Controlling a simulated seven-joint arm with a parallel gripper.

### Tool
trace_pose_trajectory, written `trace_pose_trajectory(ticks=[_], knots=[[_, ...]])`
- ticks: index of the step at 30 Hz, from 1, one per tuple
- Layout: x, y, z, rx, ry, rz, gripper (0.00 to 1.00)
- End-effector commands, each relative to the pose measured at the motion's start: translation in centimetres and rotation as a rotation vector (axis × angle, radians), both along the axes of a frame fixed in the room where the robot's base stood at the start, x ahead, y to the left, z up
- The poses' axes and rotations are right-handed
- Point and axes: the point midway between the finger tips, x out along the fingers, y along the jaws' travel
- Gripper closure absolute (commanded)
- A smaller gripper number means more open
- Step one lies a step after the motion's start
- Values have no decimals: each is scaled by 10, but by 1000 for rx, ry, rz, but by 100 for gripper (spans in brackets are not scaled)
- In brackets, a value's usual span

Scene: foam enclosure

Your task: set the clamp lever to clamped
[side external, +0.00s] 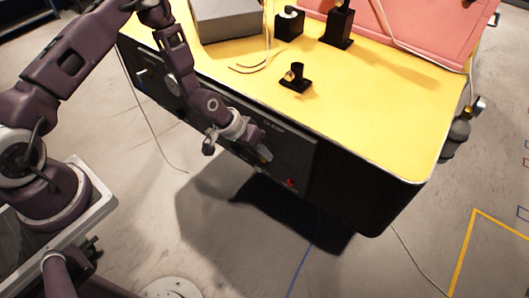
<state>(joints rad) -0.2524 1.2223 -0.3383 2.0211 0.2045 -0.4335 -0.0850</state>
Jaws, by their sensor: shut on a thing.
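My gripper (264,156) is at the black front panel (298,152) of the yellow-topped bench, below the bench's front edge. It is shut on a small part at the panel, which I take to be the clamp lever. The fingers mostly hide that part, so its angle and its setting cannot be read. A small red part (291,183) sits on the panel to the lower right of my fingertips, apart from them.
The yellow bench top (390,120) carries a small black holder (296,78), a black post (339,25), a grey box (228,18) and loose cable. A pink panel (425,25) stands behind. Floor in front is open, with a thin blue cable (304,262).

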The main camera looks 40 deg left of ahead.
Motion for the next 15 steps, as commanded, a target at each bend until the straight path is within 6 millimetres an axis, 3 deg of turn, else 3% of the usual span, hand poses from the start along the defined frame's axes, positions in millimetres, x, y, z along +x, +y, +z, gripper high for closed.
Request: trace_pose_trajectory(ticks=[15], knots=[[5, 14, 0, 314, -17, -1, 100]])
